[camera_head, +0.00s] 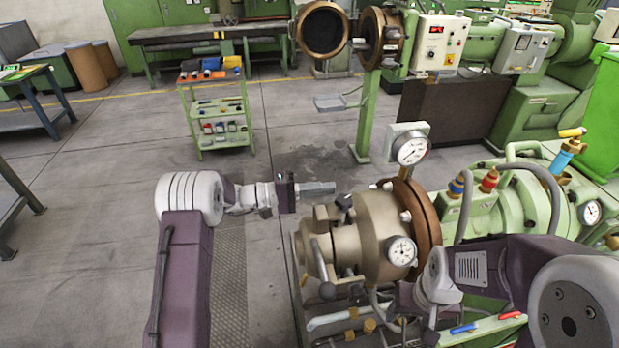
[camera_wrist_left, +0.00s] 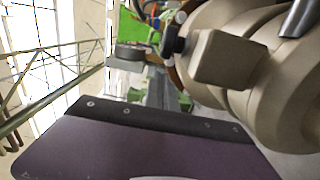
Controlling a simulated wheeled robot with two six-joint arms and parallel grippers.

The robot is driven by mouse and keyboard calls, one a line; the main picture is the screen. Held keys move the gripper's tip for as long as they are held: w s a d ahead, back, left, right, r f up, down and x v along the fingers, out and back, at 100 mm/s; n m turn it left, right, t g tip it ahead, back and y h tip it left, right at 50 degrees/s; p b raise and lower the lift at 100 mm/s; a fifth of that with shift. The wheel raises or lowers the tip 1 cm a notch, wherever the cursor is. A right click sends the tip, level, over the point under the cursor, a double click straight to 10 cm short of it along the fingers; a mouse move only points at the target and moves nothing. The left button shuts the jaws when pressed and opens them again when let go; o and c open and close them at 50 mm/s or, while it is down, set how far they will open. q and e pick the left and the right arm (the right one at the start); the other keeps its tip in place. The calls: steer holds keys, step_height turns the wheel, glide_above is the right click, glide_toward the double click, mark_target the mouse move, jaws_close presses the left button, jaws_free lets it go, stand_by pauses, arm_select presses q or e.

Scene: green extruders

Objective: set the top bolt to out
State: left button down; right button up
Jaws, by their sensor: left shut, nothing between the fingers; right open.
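The beige extruder head (camera_head: 375,235) stands in the middle of the head view, with a brown flange ring (camera_head: 424,215) behind it. Pale bolt ends (camera_head: 388,185) show at the top of the ring; I cannot tell for sure which is the top bolt. My left gripper (camera_head: 328,188) is shut and empty, pointing right, left of the ring and apart from it. In the left wrist view a beige block (camera_wrist_left: 228,60) with a black knob (camera_wrist_left: 174,40) is close on the right. My right gripper (camera_head: 402,318) is low in front of the head, its fingers partly lost among pipes.
A pressure gauge (camera_head: 411,150) rises above the ring, and another gauge (camera_head: 401,251) sits on its front. Pipes and handles crowd below the head. A green trolley (camera_head: 222,118) stands behind on the left.

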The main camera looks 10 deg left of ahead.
arm_select(q)
steer(key=shift+s+d+f, duration=0.1)
steer(key=shift+s+d, duration=0.35)
steer(key=shift+s, duration=0.15)
steer(key=shift+s, duration=0.15)
